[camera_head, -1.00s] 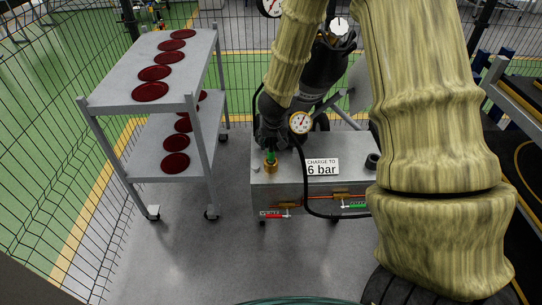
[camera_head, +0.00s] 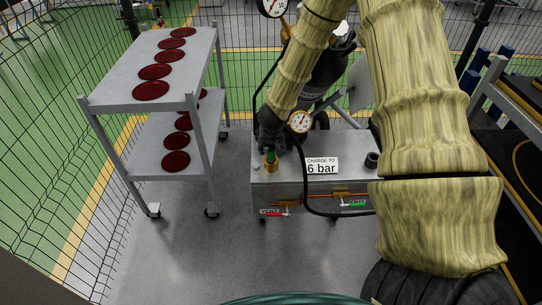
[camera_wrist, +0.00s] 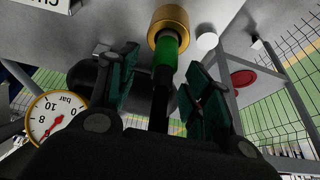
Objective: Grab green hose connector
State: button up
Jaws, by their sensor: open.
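The green hose connector (camera_wrist: 167,52) sits at a brass fitting (camera_wrist: 170,20) on the grey box. In the wrist view it lies between the two fingers of my gripper (camera_wrist: 160,85), nearer their tips, and a black hose runs from it back toward the palm. My gripper is open, with dark teal pads standing apart on either side of the hose. In the head view the connector (camera_head: 271,156) shows as a small green piece above the brass fitting (camera_head: 271,167), and my gripper (camera_head: 270,143) is right at it, partly hidden by its own dark body.
The grey box (camera_head: 288,200) bears a "6 bar" sign (camera_head: 321,167), a gauge (camera_head: 300,122) and red and green valve handles below. A grey cart (camera_head: 125,75) with several dark red discs stands left. A wire fence (camera_head: 60,150) runs along the left.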

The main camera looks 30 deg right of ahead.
aim_at(271, 150)
jog(key=shift+p+x, duration=0.35)
jog(key=shift+x, duration=1.35)
grip_shut()
